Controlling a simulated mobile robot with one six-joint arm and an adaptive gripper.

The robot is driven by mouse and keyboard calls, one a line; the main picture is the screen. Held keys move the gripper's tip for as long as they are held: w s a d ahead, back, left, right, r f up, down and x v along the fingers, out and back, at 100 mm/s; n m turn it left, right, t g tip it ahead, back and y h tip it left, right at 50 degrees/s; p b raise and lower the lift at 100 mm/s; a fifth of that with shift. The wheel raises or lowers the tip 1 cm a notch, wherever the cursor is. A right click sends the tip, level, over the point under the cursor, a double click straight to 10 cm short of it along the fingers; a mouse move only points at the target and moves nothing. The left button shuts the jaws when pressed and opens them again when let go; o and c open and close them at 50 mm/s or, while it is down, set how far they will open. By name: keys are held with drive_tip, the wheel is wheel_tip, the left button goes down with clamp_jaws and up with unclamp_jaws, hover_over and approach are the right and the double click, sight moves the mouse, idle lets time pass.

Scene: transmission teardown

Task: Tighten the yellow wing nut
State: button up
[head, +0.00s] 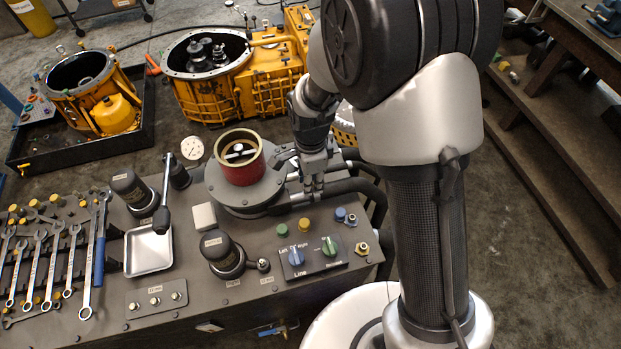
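A small yellow fitting (362,248), which looks like the yellow wing nut, sits at the right end of the grey bench's control panel. Its wings are too small to make out clearly. A similar blue fitting (341,214) sits just above it in the picture. My gripper (314,192) points down over the back right of the bench, up and left of the yellow fitting and apart from it. Its fingertips are small and dark against black hoses. I cannot tell how far apart they are, and I see nothing held.
The panel has a blue knob (296,257), a green knob (329,246) and a yellow button (304,224). Wrenches (97,250) and a metal tray (148,251) lie left.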

wheel_tip(320, 180, up, 12)
idle(0.5)
idle(0.4)
